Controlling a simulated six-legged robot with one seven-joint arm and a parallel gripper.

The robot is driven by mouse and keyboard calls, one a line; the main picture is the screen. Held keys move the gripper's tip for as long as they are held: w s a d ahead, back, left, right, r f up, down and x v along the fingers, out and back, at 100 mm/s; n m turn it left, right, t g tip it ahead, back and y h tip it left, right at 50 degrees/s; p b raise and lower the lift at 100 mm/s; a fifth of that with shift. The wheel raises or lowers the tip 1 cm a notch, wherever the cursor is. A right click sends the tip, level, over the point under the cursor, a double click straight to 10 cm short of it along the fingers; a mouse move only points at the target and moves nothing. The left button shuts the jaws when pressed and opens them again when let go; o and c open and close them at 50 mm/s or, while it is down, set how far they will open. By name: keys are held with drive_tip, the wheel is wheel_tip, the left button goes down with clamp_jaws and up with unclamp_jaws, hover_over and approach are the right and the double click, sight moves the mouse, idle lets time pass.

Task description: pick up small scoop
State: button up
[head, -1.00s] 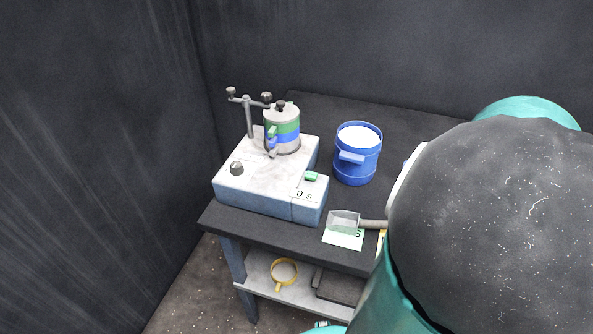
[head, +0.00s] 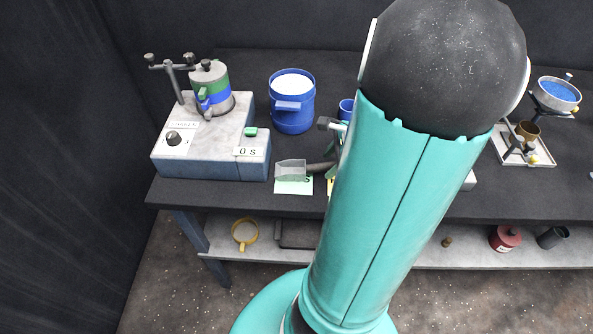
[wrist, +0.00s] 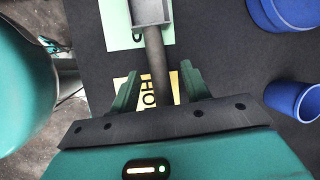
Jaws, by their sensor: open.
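The small scoop (head: 291,170) lies on the dark table over a pale green card, its grey metal pan to the left and its handle to the right. In the wrist view the scoop's pan (wrist: 148,12) is at the top and its dark handle runs down between my fingers. My gripper (wrist: 158,84) is open, one finger on each side of the handle (wrist: 157,62), with gaps visible on both sides. In the head view my arm hides most of the gripper and the handle's end.
A blue bucket of white material (head: 292,112) stands behind the scoop, with a smaller blue cup (head: 346,108) beside it. The vibrating machine (head: 207,150) is on the left. A stand with a blue-filled pan (head: 557,95) is at the right.

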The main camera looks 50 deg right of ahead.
drive_tip(key=shift+w+a+f, duration=0.15)
drive_tip(key=shift+w+f, duration=0.1)
drive_tip(key=shift+f, duration=0.25)
clamp_jaws()
